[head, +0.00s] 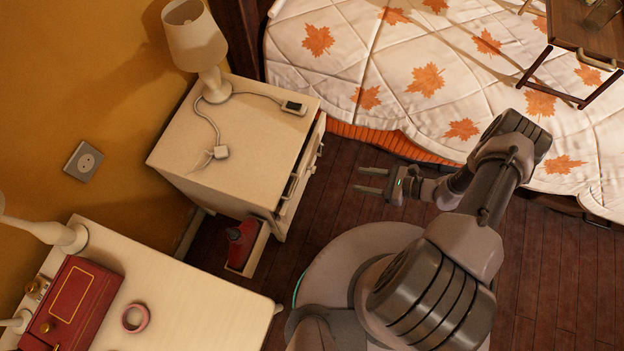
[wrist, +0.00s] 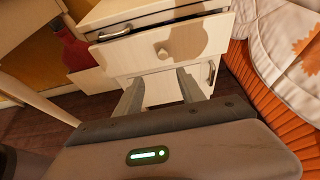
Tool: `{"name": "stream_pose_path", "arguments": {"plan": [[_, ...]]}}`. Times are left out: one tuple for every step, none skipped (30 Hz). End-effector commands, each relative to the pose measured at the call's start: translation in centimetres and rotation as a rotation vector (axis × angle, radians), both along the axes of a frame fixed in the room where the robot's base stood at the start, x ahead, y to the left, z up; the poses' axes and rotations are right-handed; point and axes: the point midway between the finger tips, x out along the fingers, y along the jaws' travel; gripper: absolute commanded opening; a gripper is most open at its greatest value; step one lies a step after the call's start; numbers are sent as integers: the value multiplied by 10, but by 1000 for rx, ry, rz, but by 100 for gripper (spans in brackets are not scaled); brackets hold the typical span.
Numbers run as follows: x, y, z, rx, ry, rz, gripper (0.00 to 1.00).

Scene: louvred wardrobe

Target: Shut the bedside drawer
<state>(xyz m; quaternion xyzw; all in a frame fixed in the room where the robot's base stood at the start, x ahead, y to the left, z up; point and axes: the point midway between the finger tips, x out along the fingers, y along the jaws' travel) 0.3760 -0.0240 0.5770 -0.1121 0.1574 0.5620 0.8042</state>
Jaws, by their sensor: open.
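The cream bedside cabinet (head: 225,145) stands left of my gripper, its drawer fronts facing it. My gripper (head: 358,179) is open and empty, apart from the cabinet. Its fingers (wrist: 157,80) point at the drawer fronts.
A lamp (head: 195,45) and a corded device (head: 294,107) are on the cabinet. A red object (head: 240,243) sits in a pale box beside it. A desk (head: 170,300) is at lower left, the bed (head: 400,70) at upper right. Bare floor (head: 335,185) separates gripper and cabinet.

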Motion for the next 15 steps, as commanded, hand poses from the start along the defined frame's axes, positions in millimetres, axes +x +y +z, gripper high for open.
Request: {"name": "stream_pose_path", "arguments": {"plan": [[2, 11, -6, 0, 1, 6, 46], [5, 18, -9, -1, 1, 8, 46], [9, 29, -14, 0, 1, 8, 46], [12, 37, -18, -1, 1, 8, 46], [14, 45, -22, -1, 1, 8, 46], [19, 56, -27, -1, 1, 8, 46], [21, 64, -31, -1, 2, 8, 46], [24, 73, -35, -1, 2, 8, 46], [28, 83, -40, -2, 1, 9, 46], [31, 91, -43, -2, 1, 9, 46], [33, 98, -46, -2, 1, 9, 46], [37, 107, -50, -2, 1, 7, 46], [39, 113, -52, -2, 1, 6, 46], [41, 119, -54, -2, 1, 6, 46], [44, 124, -57, -2, 1, 5, 46]]}}
